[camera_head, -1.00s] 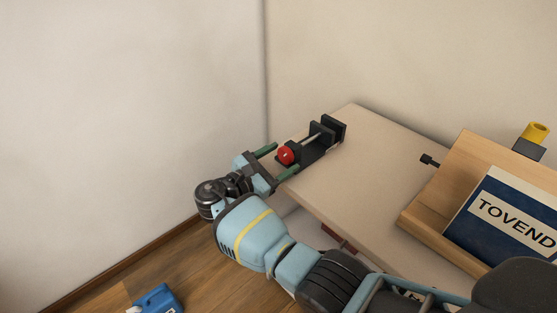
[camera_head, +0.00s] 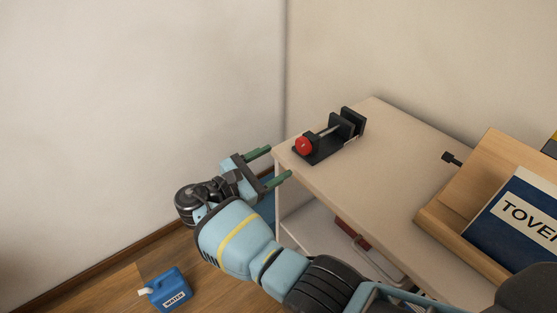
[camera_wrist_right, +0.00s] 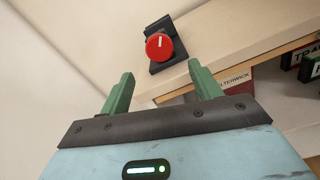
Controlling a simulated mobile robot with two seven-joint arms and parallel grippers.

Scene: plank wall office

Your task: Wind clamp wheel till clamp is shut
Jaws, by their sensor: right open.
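A black clamp (camera_head: 336,139) stands near the far left corner of the table. Its red wheel (camera_head: 305,145) is on the end facing my arm, and a screw runs from it toward the black jaws, with a gap between the two plates. In the right wrist view the red wheel (camera_wrist_right: 159,46) has a white mark near upright and hides most of the clamp (camera_wrist_right: 161,29) behind it. My right gripper (camera_head: 280,164) is open and empty, off the table's left edge, short of the wheel. Its green fingers also show in the right wrist view (camera_wrist_right: 159,78), apart from the wheel. My left gripper is out of view.
The table (camera_head: 393,165) is bare around the clamp. A wooden stand (camera_head: 466,210) with a blue book (camera_head: 520,222) is at right, with a small black item (camera_head: 452,158) beside it. A blue water jug (camera_head: 170,290) is on the floor. Walls stand close behind.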

